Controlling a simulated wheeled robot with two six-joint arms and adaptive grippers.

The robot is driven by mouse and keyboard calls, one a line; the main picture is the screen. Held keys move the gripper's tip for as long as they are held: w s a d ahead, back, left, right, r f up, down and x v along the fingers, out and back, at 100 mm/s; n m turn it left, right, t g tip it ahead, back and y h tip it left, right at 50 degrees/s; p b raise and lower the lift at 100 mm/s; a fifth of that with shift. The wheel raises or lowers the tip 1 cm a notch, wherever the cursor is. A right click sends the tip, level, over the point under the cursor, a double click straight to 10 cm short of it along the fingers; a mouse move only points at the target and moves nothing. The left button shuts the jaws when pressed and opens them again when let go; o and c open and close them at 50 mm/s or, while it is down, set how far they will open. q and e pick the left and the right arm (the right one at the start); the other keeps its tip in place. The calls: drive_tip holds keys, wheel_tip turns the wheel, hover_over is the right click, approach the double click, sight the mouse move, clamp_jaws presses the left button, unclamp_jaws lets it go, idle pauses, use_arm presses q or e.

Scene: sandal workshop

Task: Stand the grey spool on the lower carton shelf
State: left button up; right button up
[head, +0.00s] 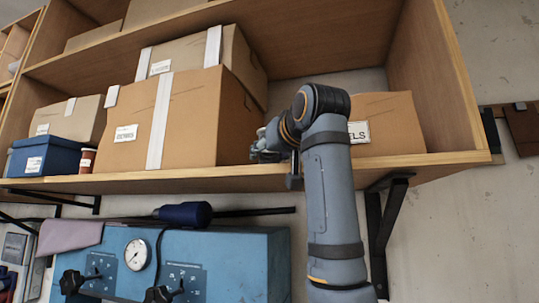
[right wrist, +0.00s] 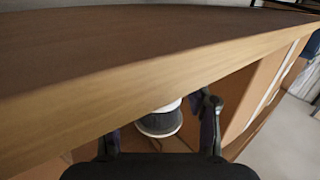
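The grey spool (right wrist: 160,124) has a pale rim and shows between the two fingers of my right gripper (right wrist: 163,120) in the right wrist view. Gaps show between the spool and both fingers, so the gripper looks open around it. The board edge of the lower carton shelf (right wrist: 150,82) cuts across that view and hides part of the spool, so its contact with the board is unclear. In the head view my right gripper (head: 268,145) is at the lower shelf (head: 240,176), between two cartons; I cannot make out the spool there. My left gripper is not in view.
A large taped carton (head: 185,120) stands left of my gripper, and another carton (head: 387,122) stands right, partly behind my arm. A blue box (head: 40,155) and a small jar (head: 87,160) are farther left. A blue machine (head: 200,260) is below the shelf.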

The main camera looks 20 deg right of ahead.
drive_tip(key=shift+o, duration=1)
drive_tip(key=shift+s+a, duration=0.15)
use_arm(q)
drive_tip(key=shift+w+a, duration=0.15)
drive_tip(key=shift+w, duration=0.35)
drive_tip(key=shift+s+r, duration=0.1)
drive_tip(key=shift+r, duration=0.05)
use_arm(e)
drive_tip(key=shift+r, duration=0.15)
drive_tip(key=s+b, duration=0.2)
drive_tip(key=s, duration=0.2)
drive_tip(key=shift+s+b, duration=0.35)
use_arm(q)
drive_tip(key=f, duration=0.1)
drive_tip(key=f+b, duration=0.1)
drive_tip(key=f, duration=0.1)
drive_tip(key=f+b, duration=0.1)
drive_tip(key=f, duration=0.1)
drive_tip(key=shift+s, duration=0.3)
use_arm(e)
drive_tip(key=s, duration=0.7)
drive_tip(key=shift+d+r, duration=0.25)
drive_tip(key=shift+f, duration=0.1)
